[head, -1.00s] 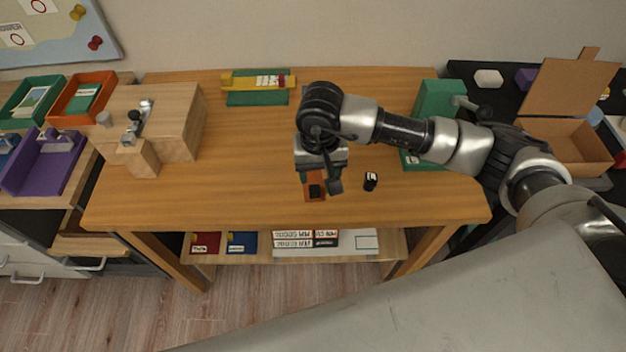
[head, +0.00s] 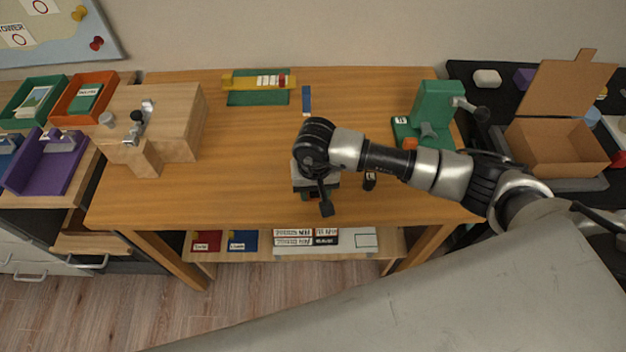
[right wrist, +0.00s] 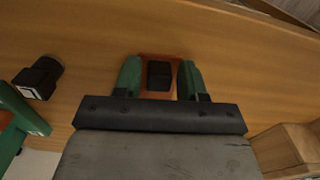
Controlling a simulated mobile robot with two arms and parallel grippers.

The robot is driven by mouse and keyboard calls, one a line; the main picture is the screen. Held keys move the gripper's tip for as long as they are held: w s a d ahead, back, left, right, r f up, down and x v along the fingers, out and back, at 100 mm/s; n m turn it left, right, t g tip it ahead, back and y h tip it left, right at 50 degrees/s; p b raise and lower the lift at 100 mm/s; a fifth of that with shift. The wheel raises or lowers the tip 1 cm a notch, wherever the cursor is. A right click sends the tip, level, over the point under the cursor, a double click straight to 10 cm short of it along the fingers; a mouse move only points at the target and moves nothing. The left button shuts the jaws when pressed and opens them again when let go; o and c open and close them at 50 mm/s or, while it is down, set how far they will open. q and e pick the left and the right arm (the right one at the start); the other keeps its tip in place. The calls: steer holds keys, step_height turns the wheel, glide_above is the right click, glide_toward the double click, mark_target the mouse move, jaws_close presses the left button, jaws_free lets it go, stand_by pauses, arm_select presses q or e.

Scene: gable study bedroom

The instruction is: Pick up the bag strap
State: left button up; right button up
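A flat orange-brown piece (right wrist: 146,60) with a black block (right wrist: 159,75) on it lies on the table in the right wrist view. It looks most like the bag strap, though I cannot be sure. My right gripper (right wrist: 160,78) is open, its two green fingers on either side of the black block, with gaps showing. In the head view the right gripper (head: 309,196) points down over the piece and hides nearly all of it. A narrow blue strip (head: 306,99) lies farther back on the table. My left gripper is not in view.
A small black object with a white label (head: 370,181) stands close right of the gripper; it also shows in the right wrist view (right wrist: 38,77). A green stand (head: 428,108) is at the right, a wooden block (head: 175,115) at the left. The table's (head: 240,190) middle-left is clear.

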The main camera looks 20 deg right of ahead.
steer(key=c, duration=0.6)
steer(key=shift+r, duration=0.1)
steer(key=shift+c, duration=0.2)
